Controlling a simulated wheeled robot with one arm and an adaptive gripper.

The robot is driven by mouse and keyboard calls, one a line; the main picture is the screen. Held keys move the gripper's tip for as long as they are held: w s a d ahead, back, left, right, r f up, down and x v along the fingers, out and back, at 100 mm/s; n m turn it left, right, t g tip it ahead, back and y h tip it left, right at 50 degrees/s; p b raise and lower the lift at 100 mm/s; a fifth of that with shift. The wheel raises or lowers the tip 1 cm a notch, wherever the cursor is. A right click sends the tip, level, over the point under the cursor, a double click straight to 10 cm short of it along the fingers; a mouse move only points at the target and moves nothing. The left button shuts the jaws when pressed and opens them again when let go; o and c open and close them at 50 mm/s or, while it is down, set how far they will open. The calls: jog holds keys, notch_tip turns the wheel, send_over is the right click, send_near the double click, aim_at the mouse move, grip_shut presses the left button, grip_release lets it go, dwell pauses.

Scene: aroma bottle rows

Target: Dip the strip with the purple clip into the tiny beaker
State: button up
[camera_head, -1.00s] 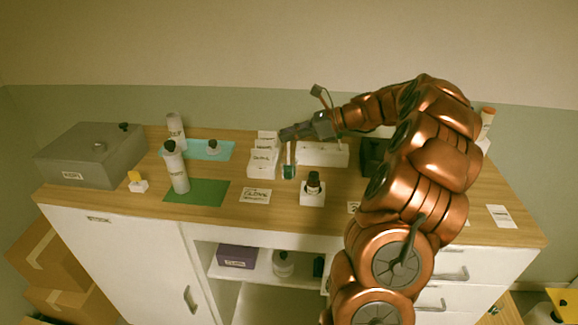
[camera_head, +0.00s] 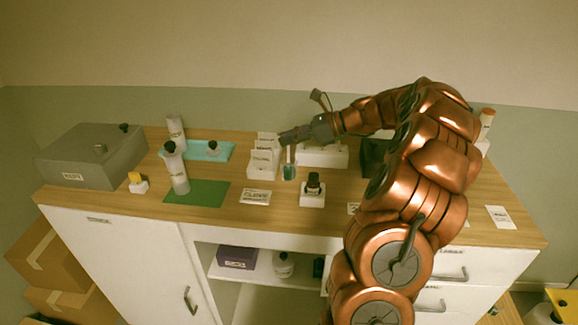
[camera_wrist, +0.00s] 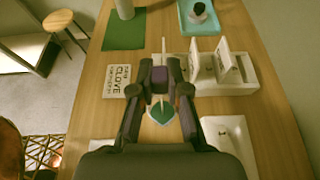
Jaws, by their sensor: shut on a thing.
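My gripper (camera_head: 284,138) is shut on the purple clip (camera_wrist: 159,78), which sits between its fingertips in the wrist view. A thin pale strip (camera_wrist: 163,48) runs out from the clip in the wrist view. The tiny beaker (camera_head: 289,173), with teal liquid, stands on the counter just below my gripper in the head view. Something teal (camera_wrist: 161,112) shows between my fingers in the wrist view, likely the beaker. A thin upright piece shows between gripper and beaker in the head view; whether the strip's end is inside the beaker I cannot tell.
A white holder with cards (camera_head: 263,165) stands close left of the beaker. A dark-capped bottle on a white stand (camera_head: 312,188) is in front at right. A clove label (camera_head: 255,197) and a green mat (camera_head: 197,193) lie left. A teal tray (camera_head: 225,151) is farther back.

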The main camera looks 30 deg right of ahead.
jog(key=shift+r+p, duration=2.95)
jog(key=shift+r, duration=0.35)
